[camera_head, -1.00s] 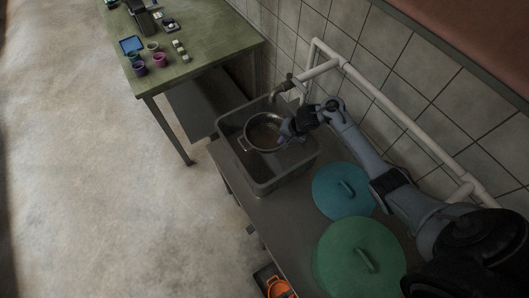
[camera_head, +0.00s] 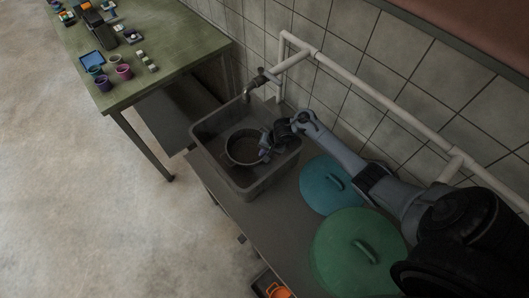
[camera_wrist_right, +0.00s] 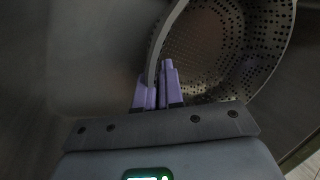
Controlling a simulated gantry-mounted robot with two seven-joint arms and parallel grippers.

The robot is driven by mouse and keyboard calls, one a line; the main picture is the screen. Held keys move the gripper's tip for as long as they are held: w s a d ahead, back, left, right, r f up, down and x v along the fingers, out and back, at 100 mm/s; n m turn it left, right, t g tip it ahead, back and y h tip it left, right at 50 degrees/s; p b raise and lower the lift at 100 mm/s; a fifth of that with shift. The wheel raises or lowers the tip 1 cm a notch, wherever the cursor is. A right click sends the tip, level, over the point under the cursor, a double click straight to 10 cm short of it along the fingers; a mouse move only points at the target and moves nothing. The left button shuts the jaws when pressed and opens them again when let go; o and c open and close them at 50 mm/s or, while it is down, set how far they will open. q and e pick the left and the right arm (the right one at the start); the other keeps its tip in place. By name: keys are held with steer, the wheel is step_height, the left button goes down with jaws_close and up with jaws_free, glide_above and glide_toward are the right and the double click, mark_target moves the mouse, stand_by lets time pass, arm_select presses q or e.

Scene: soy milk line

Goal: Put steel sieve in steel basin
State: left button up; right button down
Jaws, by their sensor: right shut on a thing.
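The steel sieve (camera_head: 245,147) is a round perforated pot inside the grey steel basin (camera_head: 213,160), below the level of its rim. My right gripper (camera_head: 266,148) reaches into the basin from the right and is shut on the sieve's near rim. In the right wrist view the purple fingers of the gripper (camera_wrist_right: 158,88) pinch the rim of the sieve (camera_wrist_right: 215,45), and its holed inner wall shows. I cannot tell whether the sieve's underside touches the basin floor. My left gripper is not in view.
A tap (camera_head: 258,82) on white wall pipes (camera_head: 340,72) stands behind the basin. A blue lid (camera_head: 325,180) and a green lid (camera_head: 345,255) lie right of it. A green table (camera_head: 185,45) with cups stands at the back left. An orange object (camera_head: 277,290) is below.

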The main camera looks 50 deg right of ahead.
steer(key=c, duration=1.3)
jaws_free()
steer(key=shift+f, duration=0.1)
steer(key=shift+o, duration=0.2)
steer(key=p+v, duration=0.6)
steer(key=v, duration=0.6)
steer(key=shift+s, duration=0.1)
